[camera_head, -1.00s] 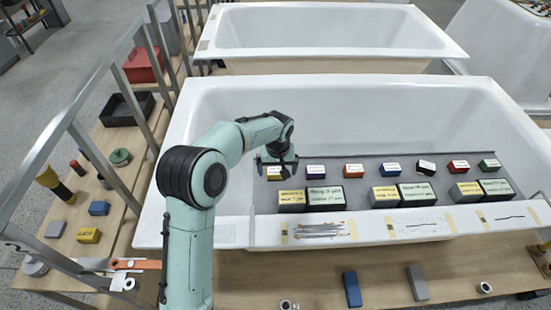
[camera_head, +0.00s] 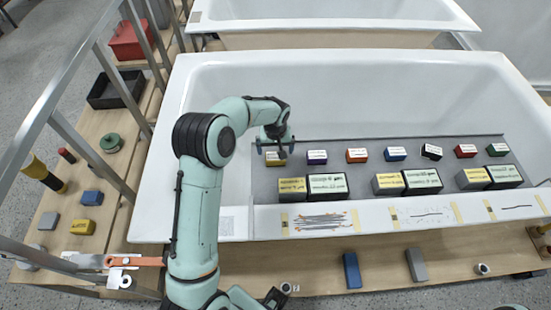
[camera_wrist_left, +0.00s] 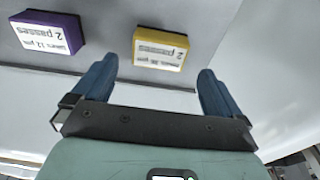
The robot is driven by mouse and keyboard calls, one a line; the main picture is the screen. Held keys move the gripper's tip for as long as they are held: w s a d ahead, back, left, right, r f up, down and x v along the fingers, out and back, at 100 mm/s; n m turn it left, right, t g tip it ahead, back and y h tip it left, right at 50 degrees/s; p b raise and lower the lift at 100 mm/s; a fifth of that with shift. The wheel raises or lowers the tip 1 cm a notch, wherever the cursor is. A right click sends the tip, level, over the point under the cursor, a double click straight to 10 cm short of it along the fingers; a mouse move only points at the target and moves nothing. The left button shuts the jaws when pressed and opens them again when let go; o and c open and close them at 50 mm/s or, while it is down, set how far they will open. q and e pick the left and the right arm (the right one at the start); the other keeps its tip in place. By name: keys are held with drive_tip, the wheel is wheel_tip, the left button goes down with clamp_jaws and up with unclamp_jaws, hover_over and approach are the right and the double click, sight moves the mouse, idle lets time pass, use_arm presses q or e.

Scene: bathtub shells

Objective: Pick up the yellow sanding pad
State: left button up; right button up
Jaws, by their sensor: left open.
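The yellow sanding pad (camera_head: 276,159) lies on the grey mat (camera_head: 400,170) inside the front tub, at the left end of the back row of small coloured pads. My left gripper (camera_head: 277,147) hangs just above it and partly hides it. In the left wrist view the pad (camera_wrist_left: 160,50) shows a white label with printed text, "2 passes" legible. It lies beyond the fingertips, roughly between the two open blue fingers (camera_wrist_left: 156,68), with nothing held. My right gripper does not show.
A purple pad (camera_head: 317,157) lies just right of the yellow one, also in the left wrist view (camera_wrist_left: 45,32). Larger yellow (camera_head: 292,188) and dark (camera_head: 327,187) blocks stand in front. The tub's walls (camera_head: 350,85) surround the mat; a metal rail (camera_head: 60,80) runs at left.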

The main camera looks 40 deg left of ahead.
sight(276, 156)
use_arm(q)
drive_tip(key=shift+w+f, duration=0.2)
drive_tip(key=shift+f, duration=2.55)
drive_tip(key=c, duration=0.9)
